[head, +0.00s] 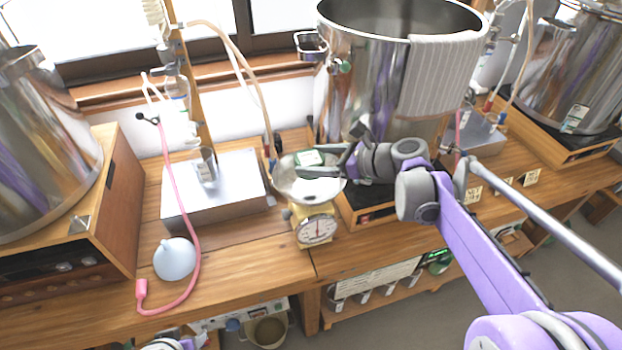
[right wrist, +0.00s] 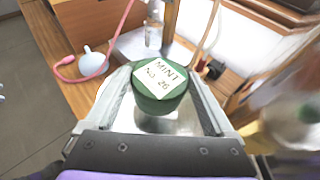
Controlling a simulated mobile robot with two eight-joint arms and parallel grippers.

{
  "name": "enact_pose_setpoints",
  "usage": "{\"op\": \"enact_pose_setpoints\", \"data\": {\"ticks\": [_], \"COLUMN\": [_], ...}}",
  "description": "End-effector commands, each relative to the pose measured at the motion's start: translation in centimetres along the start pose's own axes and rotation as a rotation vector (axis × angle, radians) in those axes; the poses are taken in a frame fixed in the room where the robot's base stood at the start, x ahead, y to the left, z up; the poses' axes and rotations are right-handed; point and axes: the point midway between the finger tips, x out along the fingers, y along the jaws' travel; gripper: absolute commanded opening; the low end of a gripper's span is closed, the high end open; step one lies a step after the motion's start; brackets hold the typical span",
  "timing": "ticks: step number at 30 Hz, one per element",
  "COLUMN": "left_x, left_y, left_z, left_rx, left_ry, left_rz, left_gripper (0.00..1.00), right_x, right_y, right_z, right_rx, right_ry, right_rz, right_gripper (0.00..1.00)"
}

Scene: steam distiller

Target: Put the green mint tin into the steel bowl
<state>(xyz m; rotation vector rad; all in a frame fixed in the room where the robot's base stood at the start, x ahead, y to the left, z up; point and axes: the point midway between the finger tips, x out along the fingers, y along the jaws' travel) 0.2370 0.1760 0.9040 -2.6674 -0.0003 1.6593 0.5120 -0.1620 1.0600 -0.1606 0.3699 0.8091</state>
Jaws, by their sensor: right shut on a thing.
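The green mint tin (head: 306,157) has a white label on top, which reads MINT in the right wrist view (right wrist: 160,78). My right gripper (head: 319,161) is shut on it, with one finger on each side. The tin is upright over the shiny steel bowl (head: 290,188), which sits on a yellow dial scale (head: 317,230) near the table's front edge. In the right wrist view, part of the bowl (right wrist: 182,124) shows below the tin. I cannot tell whether the tin touches the bowl's floor.
A large steel pot (head: 365,75) stands behind my right gripper. The wooden tabletop (head: 235,270) in front is clear.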

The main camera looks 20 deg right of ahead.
Motion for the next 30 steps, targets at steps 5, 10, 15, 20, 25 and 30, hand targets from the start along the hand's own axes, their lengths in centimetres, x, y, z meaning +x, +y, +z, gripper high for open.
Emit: {"op": "enact_pose_setpoints", "data": {"ticks": [5, 10, 15, 20, 25, 30], "left_x": [0.2, 0.4, 0.5, 0.4, 0.7, 0.6], "left_y": [0.0, 0.0, 0.0, 0.0, 0.0, 0.0], "left_z": [0.1, 0.3, 0.4, 0.4, 0.6, 0.5], "left_rx": [0.0, 0.0, 0.0, 0.0, 0.0, 0.0], "left_ry": [-0.001, -0.002, -0.003, -0.002, -0.004, -0.004], "left_rz": [0.0, 0.0, 0.0, 0.0, 0.0, 0.0], "left_gripper": [0.5, 0.5, 0.5, 0.5, 0.5, 0.5], "right_x": [0.8, 1.7, 2.2, 2.2, 2.4, 2.3], "right_y": [0.0, 0.0, 0.0, 0.0, 0.0, 0.0], "right_z": [-1.9, -4.0, -5.3, -5.3, -5.6, -5.6], "right_rx": [0.0, 0.0, 0.0, 0.0, 0.001, 0.0], "right_ry": [-0.001, -0.001, -0.001, -0.001, -0.001, 0.0], "right_rz": [0.0, 0.001, 0.0, 0.0, 0.0, 0.0], "right_gripper": [0.17, 0.17, 0.17, 0.17, 0.17, 1.0]}}
